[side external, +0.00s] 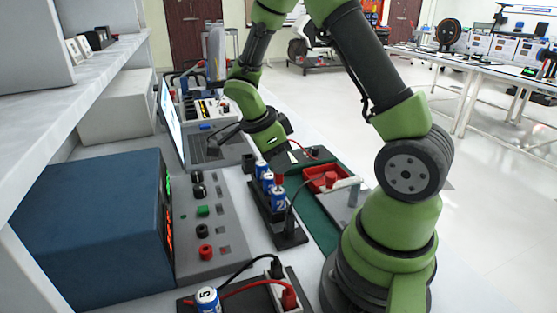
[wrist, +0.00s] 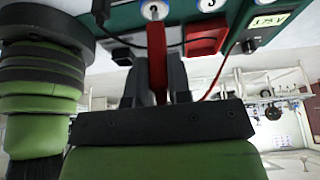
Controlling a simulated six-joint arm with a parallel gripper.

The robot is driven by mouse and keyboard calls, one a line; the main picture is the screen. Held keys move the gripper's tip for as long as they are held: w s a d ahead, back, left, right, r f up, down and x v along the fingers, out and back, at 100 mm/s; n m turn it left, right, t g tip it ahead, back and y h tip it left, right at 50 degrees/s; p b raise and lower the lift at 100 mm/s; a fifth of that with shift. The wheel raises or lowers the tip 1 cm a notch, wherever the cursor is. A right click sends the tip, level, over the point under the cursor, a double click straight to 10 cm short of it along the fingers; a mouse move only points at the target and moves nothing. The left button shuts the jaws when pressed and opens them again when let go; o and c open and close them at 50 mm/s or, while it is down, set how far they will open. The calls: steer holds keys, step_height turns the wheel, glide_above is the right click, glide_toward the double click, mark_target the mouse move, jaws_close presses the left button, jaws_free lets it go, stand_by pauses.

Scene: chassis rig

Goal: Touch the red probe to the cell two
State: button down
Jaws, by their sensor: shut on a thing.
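In the wrist view, my gripper (wrist: 157,68) is shut on the red probe (wrist: 157,45). The probe points toward the top of the picture, its far end close to or against the white-topped cell (wrist: 155,9); I cannot tell whether they touch. That cell's number is not readable, and another cell (wrist: 210,4) is cut off beside it. In the side view, blue cells stand upright in a row in a black holder (side external: 289,235); the nearest cell (side external: 279,199) seems to bear a 2. My gripper (side external: 279,150) is behind this row, its fingers mostly hidden.
A red tray (side external: 310,184) is right of the cells, near a dark box with a red wire (side external: 316,153). A power supply (side external: 203,220) is at left. A cell marked 5 (side external: 207,300) and red and black leads are in front. A laptop (side external: 172,122) is behind.

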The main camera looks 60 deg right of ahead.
steer(key=shift+r, duration=2.9)
